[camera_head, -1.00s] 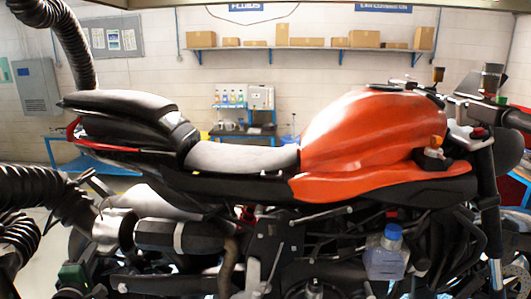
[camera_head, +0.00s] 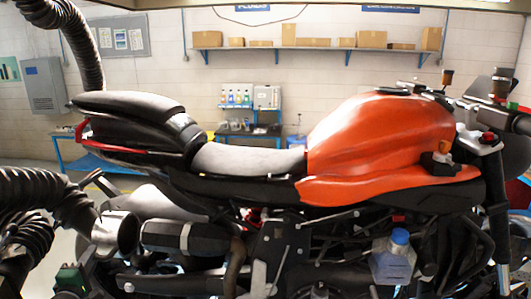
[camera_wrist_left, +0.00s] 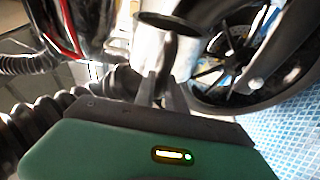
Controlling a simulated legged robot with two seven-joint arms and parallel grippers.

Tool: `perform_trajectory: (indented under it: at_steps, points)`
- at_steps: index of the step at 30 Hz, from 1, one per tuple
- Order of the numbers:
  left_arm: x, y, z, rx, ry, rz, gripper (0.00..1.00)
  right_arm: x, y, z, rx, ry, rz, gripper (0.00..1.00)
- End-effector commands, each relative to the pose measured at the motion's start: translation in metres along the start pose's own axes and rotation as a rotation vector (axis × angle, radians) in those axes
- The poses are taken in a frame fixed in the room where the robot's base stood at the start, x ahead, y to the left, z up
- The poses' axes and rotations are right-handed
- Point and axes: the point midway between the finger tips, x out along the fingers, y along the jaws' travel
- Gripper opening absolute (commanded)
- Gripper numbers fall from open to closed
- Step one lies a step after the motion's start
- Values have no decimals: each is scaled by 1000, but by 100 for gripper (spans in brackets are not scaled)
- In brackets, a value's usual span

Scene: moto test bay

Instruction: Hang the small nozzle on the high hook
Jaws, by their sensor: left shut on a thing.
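The small nozzle (camera_head: 117,234) is a grey metal funnel on the end of a black ribbed hose (camera_head: 42,190), at the lower left of the head view. Its round mouth faces right, near the motorcycle's exhaust. My left gripper (camera_head: 88,258), with a green body, is just below and left of it. In the left wrist view, the fingers of my left gripper (camera_wrist_left: 160,92) are shut on a dark handle (camera_wrist_left: 168,52) below the nozzle's dark round rim (camera_wrist_left: 175,22). I cannot make out the high hook. My right gripper is not in view.
An orange and black motorcycle (camera_head: 370,140) fills the middle and right, close to the nozzle. A second ribbed hose (camera_head: 82,50) hangs at the upper left. A shelf with boxes (camera_head: 315,49) and a grey cabinet (camera_head: 42,84) are on the far wall.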

Motion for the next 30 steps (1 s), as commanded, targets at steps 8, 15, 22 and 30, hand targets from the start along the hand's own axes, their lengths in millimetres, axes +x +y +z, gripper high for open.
perform_trajectory:
  at_steps: [8, 15, 22, 30]
  points:
    - [-16, 10, -3, 4, 1, 6, 0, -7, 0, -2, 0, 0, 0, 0]
    - [-28, 14, -6, 3, 0, 6, 0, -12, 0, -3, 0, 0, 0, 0]
    - [-41, 18, -10, 3, 0, 6, 0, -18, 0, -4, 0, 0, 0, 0]
    - [-55, 23, -14, 4, 0, 5, 0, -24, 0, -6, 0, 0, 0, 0]
